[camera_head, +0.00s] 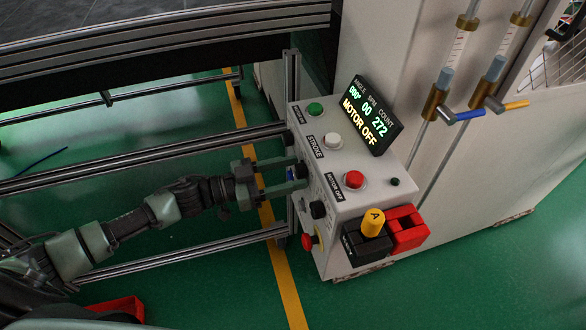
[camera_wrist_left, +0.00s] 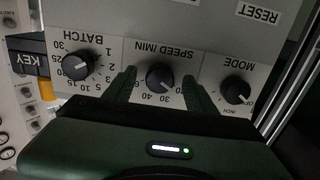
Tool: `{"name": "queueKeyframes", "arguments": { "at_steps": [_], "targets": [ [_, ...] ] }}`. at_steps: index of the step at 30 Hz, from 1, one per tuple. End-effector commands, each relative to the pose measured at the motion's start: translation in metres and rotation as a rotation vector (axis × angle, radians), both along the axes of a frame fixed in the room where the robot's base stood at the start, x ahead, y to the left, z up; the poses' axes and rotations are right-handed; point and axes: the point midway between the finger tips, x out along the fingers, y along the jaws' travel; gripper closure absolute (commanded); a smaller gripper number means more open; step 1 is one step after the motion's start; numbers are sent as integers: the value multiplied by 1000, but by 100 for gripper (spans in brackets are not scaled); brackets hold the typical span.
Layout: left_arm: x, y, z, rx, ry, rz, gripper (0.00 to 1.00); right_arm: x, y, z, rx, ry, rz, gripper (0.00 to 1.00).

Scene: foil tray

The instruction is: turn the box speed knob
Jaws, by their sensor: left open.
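The speed knob (camera_wrist_left: 160,76) is a round black knob with a white pointer mark, under the label SPEED MIN in the left wrist view, where the panel appears upside down. My left gripper (camera_wrist_left: 159,78) is open, with one finger on each side of the knob. Small gaps seem to show, but I cannot tell whether either finger touches it. In the head view my left gripper (camera_head: 297,178) reaches from the left to the side panel of the white control box (camera_head: 378,170). The speed knob is not clearly visible there. My right gripper is not in view.
The batch knob (camera_wrist_left: 77,66) and mode knob (camera_wrist_left: 235,91) flank the fingers. The box top carries green (camera_head: 315,109), white (camera_head: 332,140) and red (camera_head: 354,179) buttons. Its display (camera_head: 371,116) reads MOTOR OFF. Metal rails (camera_head: 150,160) run beside my arm.

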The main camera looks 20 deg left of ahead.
Motion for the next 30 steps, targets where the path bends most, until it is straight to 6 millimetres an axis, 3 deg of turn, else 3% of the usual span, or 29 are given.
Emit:
{"name": "queueKeyframes", "arguments": {
  "at_steps": [11,15,17,30],
  "targets": [
    [4,-6,-1,1,1,0,47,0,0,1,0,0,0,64],
    [4,-6,-1,1,1,0,86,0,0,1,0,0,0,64],
    [4,-6,-1,1,1,0,100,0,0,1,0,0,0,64],
    [4,-6,0,55,-81,0,100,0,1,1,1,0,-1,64]
  ]
}}
